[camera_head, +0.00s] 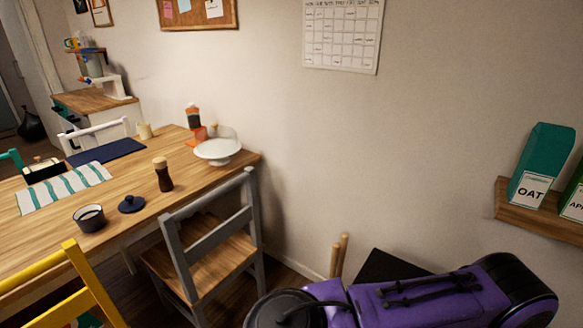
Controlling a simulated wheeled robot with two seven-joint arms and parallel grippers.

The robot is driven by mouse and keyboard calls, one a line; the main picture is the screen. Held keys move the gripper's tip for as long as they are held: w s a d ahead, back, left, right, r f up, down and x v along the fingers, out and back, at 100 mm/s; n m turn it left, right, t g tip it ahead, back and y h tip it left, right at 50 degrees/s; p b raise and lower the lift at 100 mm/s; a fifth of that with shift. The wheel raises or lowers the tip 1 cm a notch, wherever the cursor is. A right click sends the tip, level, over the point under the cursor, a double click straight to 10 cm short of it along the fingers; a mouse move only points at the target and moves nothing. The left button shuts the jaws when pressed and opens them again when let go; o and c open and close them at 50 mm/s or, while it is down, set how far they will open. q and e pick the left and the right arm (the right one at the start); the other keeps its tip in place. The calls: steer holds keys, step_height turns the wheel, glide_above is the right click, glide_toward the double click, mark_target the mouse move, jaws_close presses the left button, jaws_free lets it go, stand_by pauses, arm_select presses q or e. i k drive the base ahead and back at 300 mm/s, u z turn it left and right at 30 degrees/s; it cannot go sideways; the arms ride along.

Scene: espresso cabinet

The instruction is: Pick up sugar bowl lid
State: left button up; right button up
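The sugar bowl (90,222), a dark grey bowl with pale contents, stands open on the wooden table (205,180) near its front edge. A dark blue lid with a round knob, the sugar bowl lid (131,204), lies knob up on the table just right of the bowl, apart from it. Neither of my grippers shows in the head view, so whether they are open or shut is hidden.
A grey chair (208,240) stands at the table's near right side, a yellow chair (75,290) at lower left. A brown-topped shaker (163,175), a white cake stand (217,150) and a striped cloth (65,187) are on the table. A wall shelf (540,214) holds cartons.

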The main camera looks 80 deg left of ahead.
mark_target(130, 203)
steer(key=u, duration=3.95)
